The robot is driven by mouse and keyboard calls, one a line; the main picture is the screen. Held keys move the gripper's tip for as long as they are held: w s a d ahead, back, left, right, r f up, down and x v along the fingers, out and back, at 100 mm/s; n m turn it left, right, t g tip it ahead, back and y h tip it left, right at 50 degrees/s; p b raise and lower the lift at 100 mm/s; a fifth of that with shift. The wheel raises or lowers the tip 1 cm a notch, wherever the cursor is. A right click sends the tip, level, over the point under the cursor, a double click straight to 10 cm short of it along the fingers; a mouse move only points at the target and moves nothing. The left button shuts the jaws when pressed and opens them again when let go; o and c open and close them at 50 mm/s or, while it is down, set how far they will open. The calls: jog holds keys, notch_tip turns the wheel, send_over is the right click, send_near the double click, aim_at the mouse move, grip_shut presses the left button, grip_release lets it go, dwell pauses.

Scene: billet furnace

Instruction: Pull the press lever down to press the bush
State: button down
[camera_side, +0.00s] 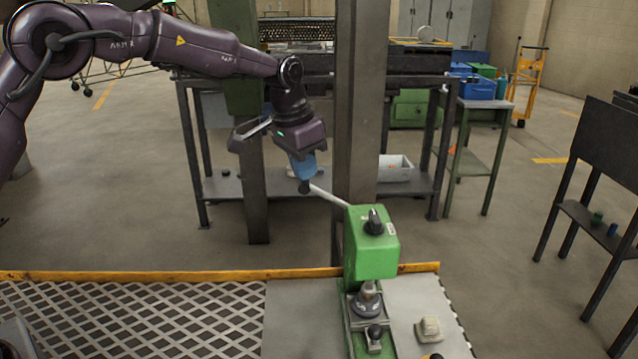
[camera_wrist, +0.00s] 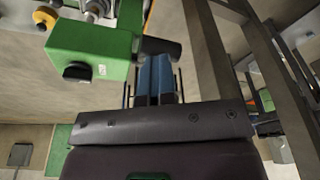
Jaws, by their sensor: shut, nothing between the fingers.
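A metal part (camera_side: 368,290) sits under the press head; I cannot tell bush from ram.
A yellow-edged bench with a metal grating (camera_side: 150,315) lies left of the press. A small pale block (camera_side: 429,328) lies on the plate at its right. A steel column (camera_side: 357,110) stands behind the lever.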

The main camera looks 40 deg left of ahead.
jog(key=shift+v, duration=0.8)
jog(key=shift+w+d+r, duration=0.1)
jog(key=shift+w+v, duration=0.25)
jog(key=shift+v, duration=0.95)
jog(key=shift+w+v, duration=0.25)
jog(key=shift+v, duration=0.95)
jog(key=shift+r, duration=0.1)
jog(key=shift+f, duration=0.4)
jog(key=s+a+r+n+t, duration=0.1)
jog(key=s, duration=1.6)
jog(key=s+a+r+n+t, duration=0.2)
jog(key=s, duration=1.4)
jog(key=shift+s+y, duration=0.3)
jog(key=shift+s, duration=0.1)
